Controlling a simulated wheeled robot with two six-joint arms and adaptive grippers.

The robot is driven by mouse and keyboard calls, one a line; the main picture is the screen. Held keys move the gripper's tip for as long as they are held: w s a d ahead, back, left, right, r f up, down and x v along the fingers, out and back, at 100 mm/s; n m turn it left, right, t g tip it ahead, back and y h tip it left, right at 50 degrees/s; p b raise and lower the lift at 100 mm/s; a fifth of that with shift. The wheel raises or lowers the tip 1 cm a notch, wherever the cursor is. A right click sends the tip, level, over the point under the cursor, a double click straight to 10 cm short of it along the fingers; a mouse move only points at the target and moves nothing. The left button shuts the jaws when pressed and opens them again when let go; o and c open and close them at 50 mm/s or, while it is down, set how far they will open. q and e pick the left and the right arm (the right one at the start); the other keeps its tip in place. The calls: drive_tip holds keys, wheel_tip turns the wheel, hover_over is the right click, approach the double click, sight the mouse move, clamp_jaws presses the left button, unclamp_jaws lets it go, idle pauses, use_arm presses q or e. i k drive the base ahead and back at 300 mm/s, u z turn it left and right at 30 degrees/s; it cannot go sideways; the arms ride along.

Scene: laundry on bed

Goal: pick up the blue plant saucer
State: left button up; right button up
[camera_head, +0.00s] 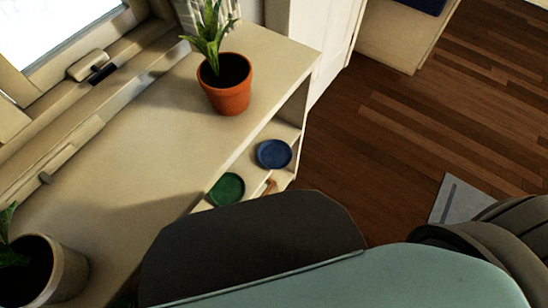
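The blue plant saucer (273,154) is a small round dish. It lies on the lower shelf of the cream shelf unit (190,105), near the unit's open front. A green saucer (227,189) lies to its lower left on the same unit. Neither of my grippers can be made out in the head view. A large dark and teal shape fills the bottom of the picture, below the saucers, and hides what is behind it.
A terracotta pot (227,92) with a green plant stands on the unit's top above the blue saucer. A pale pot (45,274) with a plant stands at lower left. A small orange-brown object (270,187) lies near the green saucer. Wooden floor (390,130) is open at right.

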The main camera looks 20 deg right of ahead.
sight(273, 154)
drive_tip(key=k, duration=0.45)
drive_tip(key=z, duration=2)
drive_tip(key=i, duration=1.8)
drive_tip(key=u, duration=3.8)
